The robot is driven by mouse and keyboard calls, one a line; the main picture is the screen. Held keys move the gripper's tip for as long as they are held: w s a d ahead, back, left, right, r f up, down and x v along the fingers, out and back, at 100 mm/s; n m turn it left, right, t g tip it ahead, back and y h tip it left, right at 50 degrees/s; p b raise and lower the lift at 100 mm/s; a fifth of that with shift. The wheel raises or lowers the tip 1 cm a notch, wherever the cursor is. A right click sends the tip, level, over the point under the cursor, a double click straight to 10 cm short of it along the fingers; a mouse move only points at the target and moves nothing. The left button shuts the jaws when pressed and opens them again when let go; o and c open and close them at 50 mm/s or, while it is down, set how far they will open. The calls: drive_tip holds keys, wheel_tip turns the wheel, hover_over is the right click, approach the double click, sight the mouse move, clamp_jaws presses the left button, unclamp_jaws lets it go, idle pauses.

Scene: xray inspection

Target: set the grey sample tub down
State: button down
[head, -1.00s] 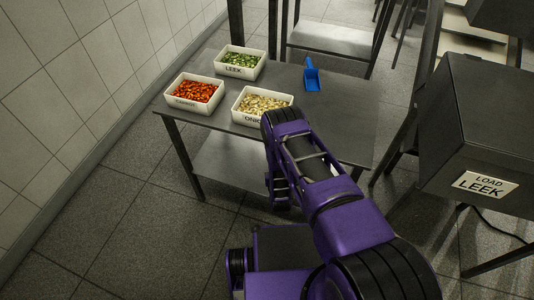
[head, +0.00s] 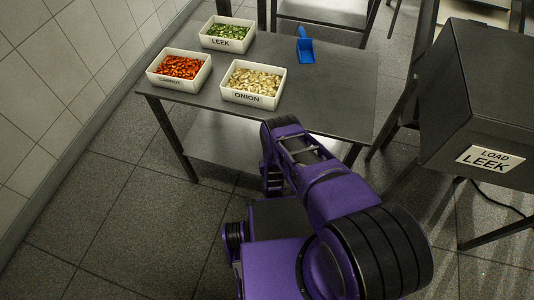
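The grey sample tub is not visible in the head view. My purple arm reaches toward the near edge of the dark table, and its end is hidden behind its own links. I cannot see the gripper's fingers or whether they hold anything. The dark table (head: 335,92) carries three white bins: leek (head: 228,45) at the back, carrot (head: 158,83) at the left and onion (head: 252,97) nearer the middle.
A blue scoop (head: 306,48) lies at the table's back. A dark machine (head: 480,85) with a "LOAD LEEK" sign (head: 489,158) stands at the right. A tiled wall (head: 75,60) runs along the left.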

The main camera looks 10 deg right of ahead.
drive_tip(key=shift+f, duration=0.15)
drive_tip(key=shift+f, duration=0.15)
drive_tip(key=c, duration=1)
unclamp_jaws()
drive_tip(key=shift+c, duration=0.2)
